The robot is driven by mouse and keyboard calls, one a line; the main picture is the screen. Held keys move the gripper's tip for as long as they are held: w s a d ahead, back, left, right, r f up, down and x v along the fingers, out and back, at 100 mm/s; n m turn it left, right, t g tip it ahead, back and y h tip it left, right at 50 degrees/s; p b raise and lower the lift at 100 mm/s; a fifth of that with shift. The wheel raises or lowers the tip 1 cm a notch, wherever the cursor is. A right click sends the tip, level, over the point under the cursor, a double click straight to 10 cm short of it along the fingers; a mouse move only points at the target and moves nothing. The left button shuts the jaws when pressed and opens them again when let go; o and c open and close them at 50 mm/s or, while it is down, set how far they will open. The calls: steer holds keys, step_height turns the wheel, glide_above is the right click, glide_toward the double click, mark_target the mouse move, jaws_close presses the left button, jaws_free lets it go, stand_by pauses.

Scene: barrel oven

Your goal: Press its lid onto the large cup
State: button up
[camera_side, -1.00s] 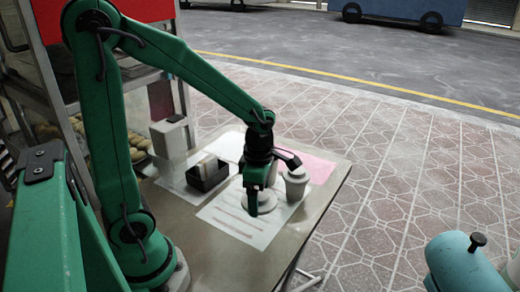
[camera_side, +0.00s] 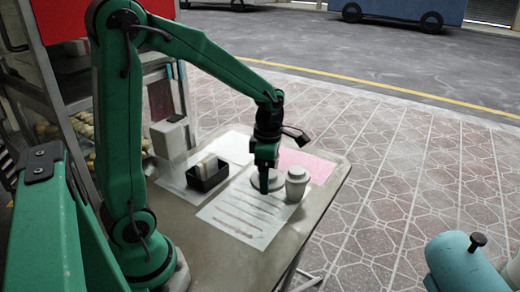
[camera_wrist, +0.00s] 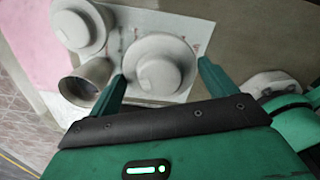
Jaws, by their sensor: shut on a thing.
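My gripper (camera_side: 264,190) points down over the striped white sheet, its fingers (camera_wrist: 162,76) closed on a pale round lid (camera_wrist: 160,65) with a raised middle. The lid also shows in the side view (camera_side: 277,181), partly hidden by the finger. I cannot tell its exact height above the sheet. A pale cup (camera_side: 297,186) stands upright just right of my gripper, apart from it. In the wrist view, a second pale round piece (camera_wrist: 83,28) and a tapered grey cup shape (camera_wrist: 94,76) with a dark end lie left of the held lid. I cannot tell which is the large cup.
A black tray (camera_side: 205,180) with upright contents stands left of the white sheet (camera_side: 235,212). A pink sheet (camera_side: 310,165) lies behind the cup. A pale box (camera_side: 170,135) stands at the back left. The table's (camera_side: 320,215) right edge is close to the cup.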

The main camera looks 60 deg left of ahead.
steer(key=w+a+r+n, duration=0.1)
steer(key=w+a+r, duration=0.1)
steer(key=w+a, duration=0.2)
steer(key=w+a+r, duration=0.2)
steer(key=w+a, duration=0.2)
steer(key=a, duration=0.5)
steer(key=shift+w+a+r+n, duration=0.2)
steer(key=shift+w+a+n, duration=0.05)
steer(key=shift+a+n, duration=0.15)
steer(key=shift+f, duration=0.2)
steer(key=shift+f, duration=3)
steer(key=shift+f, duration=0.15)
steer(key=o, duration=0.8)
steer(key=shift+r, duration=0.2)
steer(key=shift+r, duration=3.3)
